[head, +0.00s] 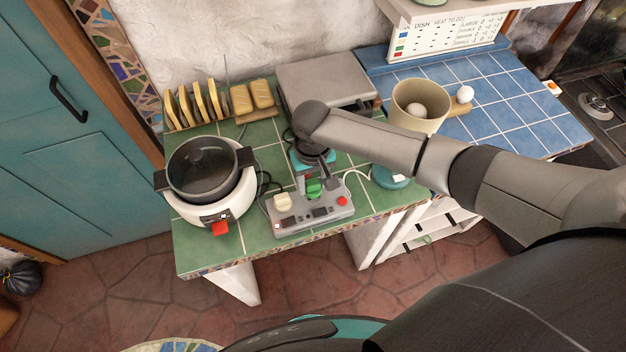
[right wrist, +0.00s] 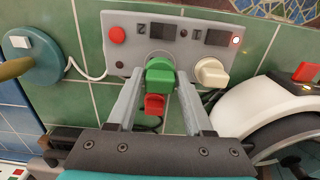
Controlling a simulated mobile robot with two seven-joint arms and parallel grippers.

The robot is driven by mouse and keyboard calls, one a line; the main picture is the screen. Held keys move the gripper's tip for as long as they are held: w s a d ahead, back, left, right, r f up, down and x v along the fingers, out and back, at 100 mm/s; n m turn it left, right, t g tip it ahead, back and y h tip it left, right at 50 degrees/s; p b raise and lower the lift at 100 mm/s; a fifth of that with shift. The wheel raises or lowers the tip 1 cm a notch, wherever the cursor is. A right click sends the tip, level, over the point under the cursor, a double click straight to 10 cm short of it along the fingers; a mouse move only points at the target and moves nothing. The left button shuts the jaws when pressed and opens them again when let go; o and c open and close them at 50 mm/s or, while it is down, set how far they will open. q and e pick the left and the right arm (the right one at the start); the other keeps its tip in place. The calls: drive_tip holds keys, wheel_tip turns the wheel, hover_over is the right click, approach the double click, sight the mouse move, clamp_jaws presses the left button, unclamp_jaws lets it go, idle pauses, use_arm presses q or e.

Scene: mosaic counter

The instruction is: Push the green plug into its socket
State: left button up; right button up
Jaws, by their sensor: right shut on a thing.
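The green plug (right wrist: 160,76) is between the fingertips of my right gripper (right wrist: 160,88), which is shut on it. In the head view the plug (head: 314,187) shows under the right gripper (head: 308,180), at the grey power strip (head: 318,213). In the right wrist view the plug overlaps a round socket (right wrist: 160,57) of the strip (right wrist: 180,22); I cannot tell how deep it sits. A red piece (right wrist: 155,104) shows just below the plug between the fingers. My left gripper is not in view.
A cream plug (right wrist: 213,73) sits at the strip beside the green one. A white cooker with a dark pot (head: 245,195) stands left, a toast rack (head: 195,104) behind it. Cords lie around the strip.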

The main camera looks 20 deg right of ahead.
sight(313, 183)
drive_tip(key=shift+f+b, duration=0.5)
drive_tip(key=shift+f, duration=0.65)
idle(0.6)
drive_tip(key=o, duration=1.3)
drive_tip(key=shift+o, duration=0.2)
wheel_tip(313, 183, up, 15)
drive_tip(key=p, duration=0.1)
drive_tip(key=shift+r, duration=0.2)
